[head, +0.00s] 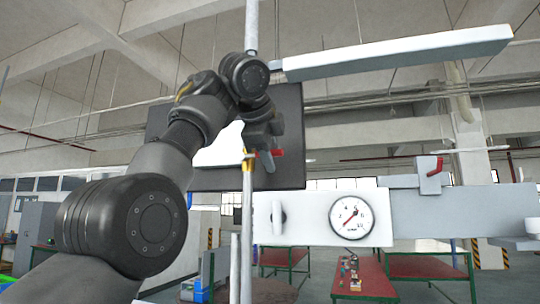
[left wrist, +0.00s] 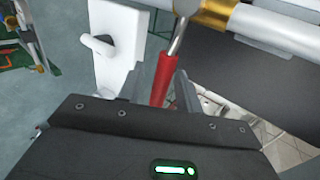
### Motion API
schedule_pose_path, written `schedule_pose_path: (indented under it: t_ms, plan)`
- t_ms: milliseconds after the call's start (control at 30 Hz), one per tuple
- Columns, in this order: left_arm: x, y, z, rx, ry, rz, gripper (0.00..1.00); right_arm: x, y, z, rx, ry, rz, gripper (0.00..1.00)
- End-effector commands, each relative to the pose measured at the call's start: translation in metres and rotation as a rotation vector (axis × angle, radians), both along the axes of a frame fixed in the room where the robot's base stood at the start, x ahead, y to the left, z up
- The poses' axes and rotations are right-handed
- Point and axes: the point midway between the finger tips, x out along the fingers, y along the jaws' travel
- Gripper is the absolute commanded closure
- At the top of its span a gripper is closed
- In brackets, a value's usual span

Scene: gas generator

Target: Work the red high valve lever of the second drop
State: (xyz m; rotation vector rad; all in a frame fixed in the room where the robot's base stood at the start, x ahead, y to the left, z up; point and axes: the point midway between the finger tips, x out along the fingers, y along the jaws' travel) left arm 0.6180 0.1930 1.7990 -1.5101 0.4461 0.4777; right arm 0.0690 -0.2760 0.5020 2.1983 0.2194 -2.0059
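The red high valve lever (head: 270,153) sits beside a brass fitting (head: 248,160) on a thin upright pipe (head: 247,205). My left gripper (head: 265,145) comes down on it from above, and the wrist partly hides the lever. A second red lever (head: 435,166) stands further right. My right gripper is not in view.
A white panel (head: 300,217) with a round gauge (head: 352,217) stands right of the pipe. A dark panel (head: 290,130) is behind my gripper. A long white bar (head: 400,56) crosses the upper right. Red-topped tables (head: 365,280) stand on the floor behind.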

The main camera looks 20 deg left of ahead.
Motion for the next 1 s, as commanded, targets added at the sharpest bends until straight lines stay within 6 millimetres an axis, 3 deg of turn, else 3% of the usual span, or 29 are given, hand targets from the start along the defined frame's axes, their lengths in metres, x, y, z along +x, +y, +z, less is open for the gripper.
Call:
schedule_pose_path:
  t_ms: [600,1000]
  plan:
    - [-0.081,-0.003,0.054,0.002,-0.001,-0.001,0.65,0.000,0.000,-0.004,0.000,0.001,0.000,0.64]
    - [-0.089,-0.003,0.059,0.001,0.001,-0.001,0.65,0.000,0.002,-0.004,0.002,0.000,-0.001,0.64]
